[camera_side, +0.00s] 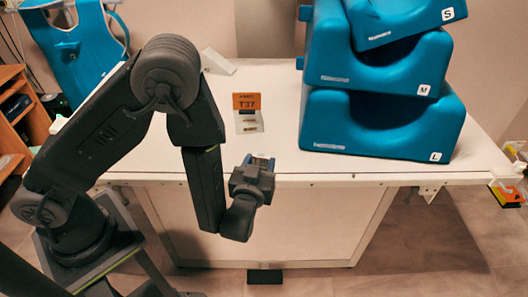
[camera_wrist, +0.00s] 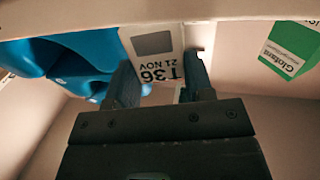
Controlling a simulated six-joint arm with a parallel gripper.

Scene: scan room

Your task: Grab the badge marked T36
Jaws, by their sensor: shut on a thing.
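The badge marked T36 (camera_wrist: 152,42) is a white card with a grey square and the print "T36 21 NOV", upside down in the wrist view. My gripper (camera_wrist: 160,62) has one finger on each side of it and is shut on it; the fingers hide parts of its edges. In the side view my gripper (camera_side: 262,163) is at the table's front edge, where the badge is mostly hidden by the jaws. Another card, marked T37 (camera_side: 246,102), orange on top and pale below, stands on the table behind my gripper.
Blue foam supports marked S, M and L (camera_side: 380,127) are stacked on the white table (camera_side: 285,110), right of the T37 card. A small white wedge (camera_side: 218,62) lies at the back. A green box (camera_wrist: 289,50) shows at right in the wrist view.

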